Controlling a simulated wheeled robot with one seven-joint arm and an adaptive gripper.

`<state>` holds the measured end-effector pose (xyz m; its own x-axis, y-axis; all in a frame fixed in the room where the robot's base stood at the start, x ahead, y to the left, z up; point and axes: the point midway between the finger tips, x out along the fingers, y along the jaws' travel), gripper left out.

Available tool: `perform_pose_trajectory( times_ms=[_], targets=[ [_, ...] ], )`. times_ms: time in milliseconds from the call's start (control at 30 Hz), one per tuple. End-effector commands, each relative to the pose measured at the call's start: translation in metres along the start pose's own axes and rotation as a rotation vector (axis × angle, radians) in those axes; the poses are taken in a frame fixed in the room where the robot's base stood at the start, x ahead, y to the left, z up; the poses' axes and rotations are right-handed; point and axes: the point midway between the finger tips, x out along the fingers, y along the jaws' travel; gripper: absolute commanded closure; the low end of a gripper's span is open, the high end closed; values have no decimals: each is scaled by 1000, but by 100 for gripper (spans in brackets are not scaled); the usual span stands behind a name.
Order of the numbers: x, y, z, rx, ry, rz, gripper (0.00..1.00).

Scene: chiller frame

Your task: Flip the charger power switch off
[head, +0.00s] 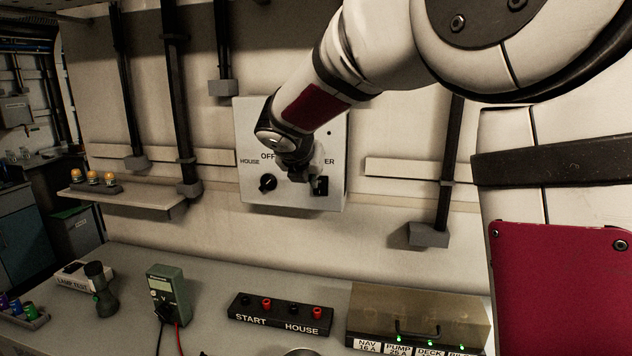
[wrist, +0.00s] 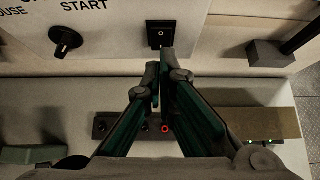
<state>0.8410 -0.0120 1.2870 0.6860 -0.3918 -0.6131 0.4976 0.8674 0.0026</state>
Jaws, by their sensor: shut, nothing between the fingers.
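The switch panel (head: 243,130) is a pale box on the wall, also in the wrist view (wrist: 110,45). Its black rocker switch (head: 322,187) is at the lower right, under a label whose visible end reads "ER"; my arm hides the rest. The rocker also shows in the wrist view (wrist: 160,34); I cannot tell which way it is tipped. A black rotary knob (head: 267,182) is left of it. My gripper (head: 313,175) is shut and empty in front of the panel. In the wrist view my fingertips (wrist: 162,63) are just below the rocker; contact is unclear.
Below is a bench with a green multimeter (head: 168,292), a START/HOUSE terminal block (head: 280,315) and a breaker box (head: 420,308) with green lights. A shelf (head: 135,197) with orange-topped items is at left. Conduits and rails run along the wall beside the panel.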

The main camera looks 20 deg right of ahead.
Motion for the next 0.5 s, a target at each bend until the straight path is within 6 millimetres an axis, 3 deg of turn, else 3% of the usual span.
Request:
perform_pose_trajectory(
  times_ms=[300, 500],
  targets=[
    [-54, 0, 13, 0, 1, 0, 100],
    [-69, 0, 16, -1, 3, -1, 100]
  ],
)
